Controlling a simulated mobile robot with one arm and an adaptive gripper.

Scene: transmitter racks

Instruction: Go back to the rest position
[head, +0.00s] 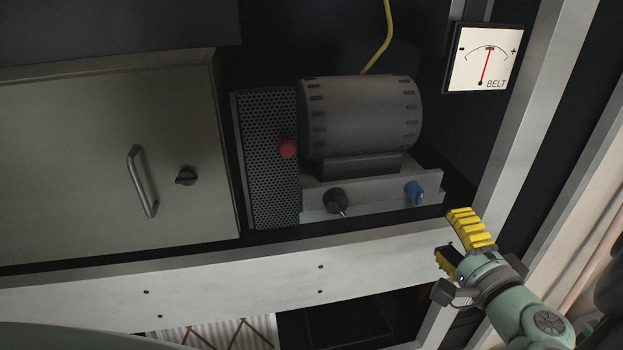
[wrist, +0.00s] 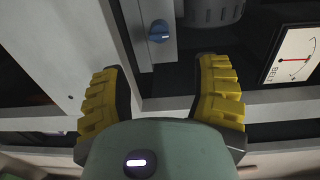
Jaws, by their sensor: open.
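My gripper (head: 457,241) has yellow ribbed fingers and is at the lower right of the head view, in front of the rack's frame. In the wrist view my gripper (wrist: 160,100) shows its two fingers spread wide apart with nothing between them. The blue knob (wrist: 159,31) lies beyond the fingertips, apart from them. In the head view the blue knob (head: 414,192) is up and left of my gripper.
A black knob (head: 335,201) is below. A BELT gauge (head: 486,58) hangs upper right. A cabinet door (head: 90,160) is left. White rails (head: 230,275) and posts (head: 535,90) frame the rack.

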